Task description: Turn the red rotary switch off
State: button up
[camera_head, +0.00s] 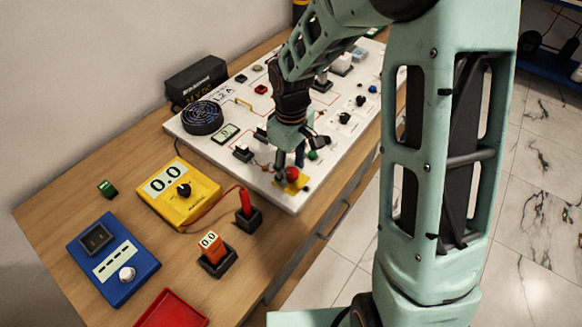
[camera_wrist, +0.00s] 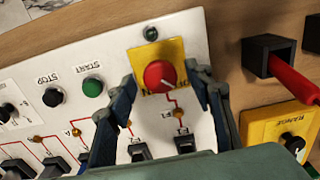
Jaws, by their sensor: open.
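The red rotary switch (camera_wrist: 160,76) is a round red knob on a yellow plate (camera_wrist: 143,57), with a pale mark on its face. In the wrist view it lies between the tips of my gripper (camera_wrist: 163,75). In the head view the red switch (camera_head: 292,174) is at the near corner of the white panel, just below my gripper (camera_head: 290,160). My gripper is open, one finger on each side of the knob. I cannot tell whether either finger touches it.
A green START button (camera_wrist: 93,87) and a black STOP button (camera_wrist: 53,97) are left of the switch. A red probe in a black holder (camera_head: 248,217) stands off the panel's near edge. A yellow meter (camera_head: 178,192) and a blue box (camera_head: 113,260) sit on the wooden table.

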aim_at(291, 172)
notch_tip(291, 172, up, 12)
dwell(0.6)
